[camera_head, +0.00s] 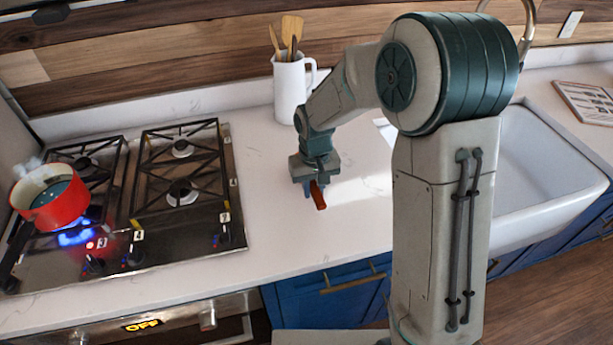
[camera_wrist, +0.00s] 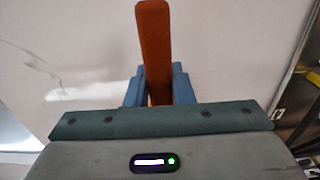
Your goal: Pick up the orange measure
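The orange measure (camera_head: 318,197) is at the end of my gripper (camera_head: 313,186), over the white counter between the stove and the sink. In the wrist view the measure (camera_wrist: 155,45) is a long orange-brown strip running up the picture from between the two blue fingers. The fingers (camera_wrist: 159,88) sit close against both its sides, and I see no clear gap. My gripper looks shut on it. The fingers and wrist hide its near end. I cannot tell whether its lower end touches the counter.
A gas stove (camera_head: 180,215) is at left, with a red pot (camera_head: 52,205) over a lit blue flame. A white pitcher (camera_head: 290,88) with wooden utensils stands behind my gripper. A white sink (camera_head: 545,165) is at right. The counter (camera_head: 275,225) around the gripper is clear.

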